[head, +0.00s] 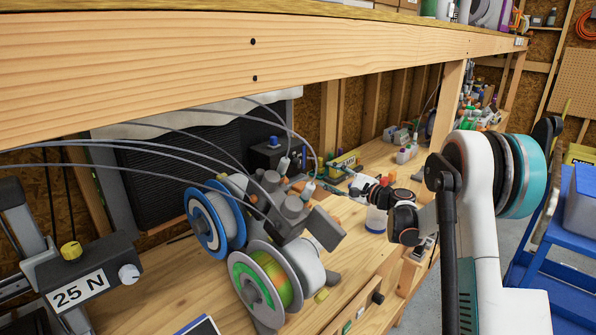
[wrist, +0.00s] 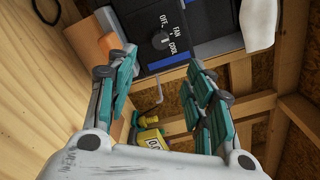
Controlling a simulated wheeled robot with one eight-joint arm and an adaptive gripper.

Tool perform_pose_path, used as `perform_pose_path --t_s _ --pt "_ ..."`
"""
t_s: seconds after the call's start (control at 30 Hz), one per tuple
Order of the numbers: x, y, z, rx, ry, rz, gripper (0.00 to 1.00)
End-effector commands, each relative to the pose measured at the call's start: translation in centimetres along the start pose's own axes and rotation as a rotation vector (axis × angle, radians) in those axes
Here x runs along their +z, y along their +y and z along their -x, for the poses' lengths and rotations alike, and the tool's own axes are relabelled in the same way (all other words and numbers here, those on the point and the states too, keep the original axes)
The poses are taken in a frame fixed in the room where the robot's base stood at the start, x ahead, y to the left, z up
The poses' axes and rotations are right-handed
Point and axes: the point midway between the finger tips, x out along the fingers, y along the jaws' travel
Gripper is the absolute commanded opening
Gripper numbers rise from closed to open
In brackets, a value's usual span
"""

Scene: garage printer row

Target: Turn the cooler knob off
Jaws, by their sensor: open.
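An orange block (wrist: 121,29) lies left of the panel, and a yellow labelled item (wrist: 151,139) shows between the fingers. Filament spools (head: 268,285) stand on the bench near the front. A wooden beam (head: 200,65) crosses above the bench. A blue cart (head: 575,240) stands at the right.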

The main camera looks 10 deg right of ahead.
Motion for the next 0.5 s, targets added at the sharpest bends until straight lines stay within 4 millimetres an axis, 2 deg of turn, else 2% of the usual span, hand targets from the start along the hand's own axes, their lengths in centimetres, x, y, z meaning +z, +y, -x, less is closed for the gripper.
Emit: perform_pose_path --t_s 0.17,0.5 --pt "-0.2 0.1 -1.2 -0.004 -0.004 -0.005 0.48" --pt "-0.2 0.3 -7.4 -0.003 -0.004 -0.004 0.48"
